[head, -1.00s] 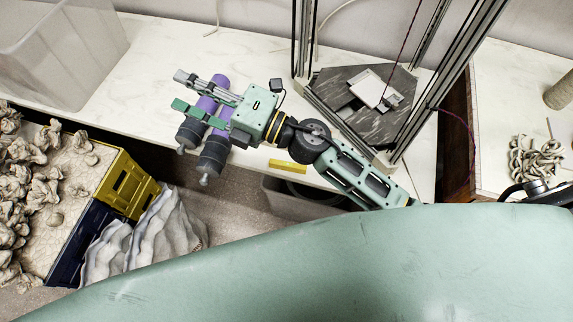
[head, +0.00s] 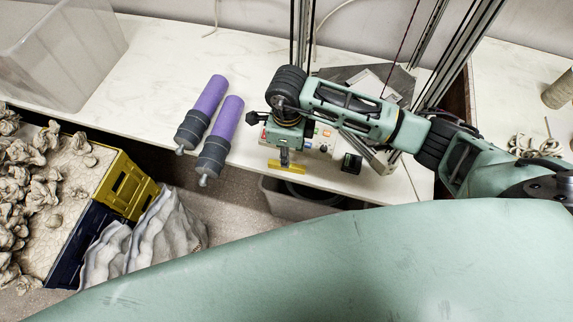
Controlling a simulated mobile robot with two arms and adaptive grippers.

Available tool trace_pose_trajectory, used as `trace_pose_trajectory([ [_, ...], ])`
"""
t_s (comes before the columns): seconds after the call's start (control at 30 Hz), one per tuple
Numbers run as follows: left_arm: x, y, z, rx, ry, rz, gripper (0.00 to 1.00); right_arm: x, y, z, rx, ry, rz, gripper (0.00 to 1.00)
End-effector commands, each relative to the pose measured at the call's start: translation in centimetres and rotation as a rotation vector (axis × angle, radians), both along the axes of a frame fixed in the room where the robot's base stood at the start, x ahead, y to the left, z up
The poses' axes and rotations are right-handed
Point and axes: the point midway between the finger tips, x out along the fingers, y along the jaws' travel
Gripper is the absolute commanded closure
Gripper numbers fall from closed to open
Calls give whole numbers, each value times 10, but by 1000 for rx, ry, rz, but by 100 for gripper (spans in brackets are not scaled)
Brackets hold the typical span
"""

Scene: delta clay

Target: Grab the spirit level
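The spirit level is a small yellow bar (head: 295,168) at the front edge of the white worktop, in the head view. My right arm comes in from the right, and my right gripper (head: 284,158) points down just above and behind the bar. The fingers overlap the bar's back edge in the picture. I cannot tell whether they touch it, or whether they are open or shut. My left gripper is not in view.
Two purple-and-grey cylinders (head: 230,115) lie left of my gripper. A control box with buttons (head: 322,143) is right behind it, by a metal frame (head: 478,35). A grey bin (head: 300,206) stands below the edge. A clear tub (head: 60,60) is at the left.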

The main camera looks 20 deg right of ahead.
Motion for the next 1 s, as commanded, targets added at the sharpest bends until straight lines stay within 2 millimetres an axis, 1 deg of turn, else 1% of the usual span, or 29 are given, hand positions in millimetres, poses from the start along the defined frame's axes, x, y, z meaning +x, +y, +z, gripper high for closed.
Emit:
trace_pose_trajectory([
  [0.17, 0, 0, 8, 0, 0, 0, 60, 0, 3, -17, 3, 4, -1, 64],
  [0.3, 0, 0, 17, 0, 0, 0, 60, 3, 6, -36, 4, 5, -1, 64],
  [0.43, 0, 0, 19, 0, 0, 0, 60, 4, 5, -54, 3, 4, -1, 64],
  [0.57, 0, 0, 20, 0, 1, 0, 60, 4, 5, -61, 5, 1, 1, 64],
  [0.73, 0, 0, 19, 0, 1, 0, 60, 4, 5, -62, 4, 0, 2, 64],
  [0.77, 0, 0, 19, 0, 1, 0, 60, 4, 5, -62, 4, 0, 1, 65],
  [1.0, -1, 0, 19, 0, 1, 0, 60, 4, 5, -61, 4, 0, 1, 86],
])
